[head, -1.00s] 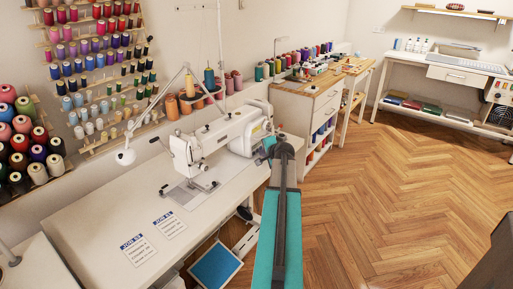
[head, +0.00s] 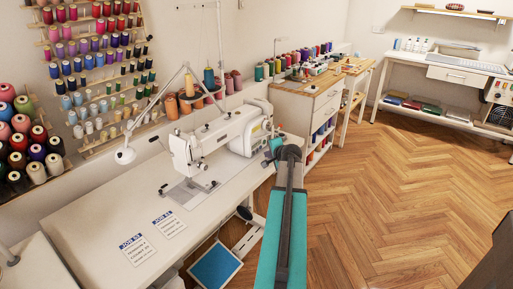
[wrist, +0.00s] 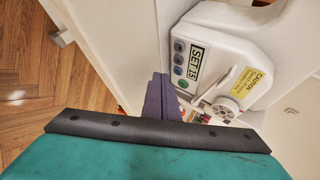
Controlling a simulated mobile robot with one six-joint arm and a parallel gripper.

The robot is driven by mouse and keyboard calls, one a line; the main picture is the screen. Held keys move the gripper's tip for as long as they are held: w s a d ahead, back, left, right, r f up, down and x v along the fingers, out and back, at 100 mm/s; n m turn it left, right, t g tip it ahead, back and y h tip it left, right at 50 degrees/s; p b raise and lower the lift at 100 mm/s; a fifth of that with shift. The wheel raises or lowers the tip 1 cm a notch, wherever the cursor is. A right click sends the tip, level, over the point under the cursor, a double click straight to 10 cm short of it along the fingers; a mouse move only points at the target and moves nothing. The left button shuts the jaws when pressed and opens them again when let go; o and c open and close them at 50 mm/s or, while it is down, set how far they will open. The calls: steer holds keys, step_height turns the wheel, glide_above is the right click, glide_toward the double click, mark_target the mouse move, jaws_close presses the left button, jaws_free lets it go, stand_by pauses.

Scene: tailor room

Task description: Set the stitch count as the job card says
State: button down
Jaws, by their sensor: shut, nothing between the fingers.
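The white sewing machine (head: 225,135) stands on the white table. In the wrist view, its control panel (wrist: 193,62) has a label or display that seems to read SET 15, beside a column of several round buttons (wrist: 178,60). My gripper (wrist: 160,80) is shut and empty, its dark fingers just below and left of the buttons in that view. I cannot tell whether the tips touch the panel. Two job cards, one nearer (head: 138,250) and one farther (head: 168,224), lie on the table left of the machine; their headings start with JOB, but the smaller text is too small to read.
A handwheel (wrist: 225,108) and a yellow caution sticker (wrist: 245,82) are right of the panel. A thin lamp (head: 126,156) reaches over the table. A wooden-topped cabinet (head: 310,95) stands beyond the machine. The wooden floor (head: 400,190) at right is open.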

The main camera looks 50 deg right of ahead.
steer(key=shift+s+b, duration=0.35)
steer(key=shift+s, duration=1.6)
steer(key=shift+s, duration=0.1)
stand_by(1.3)
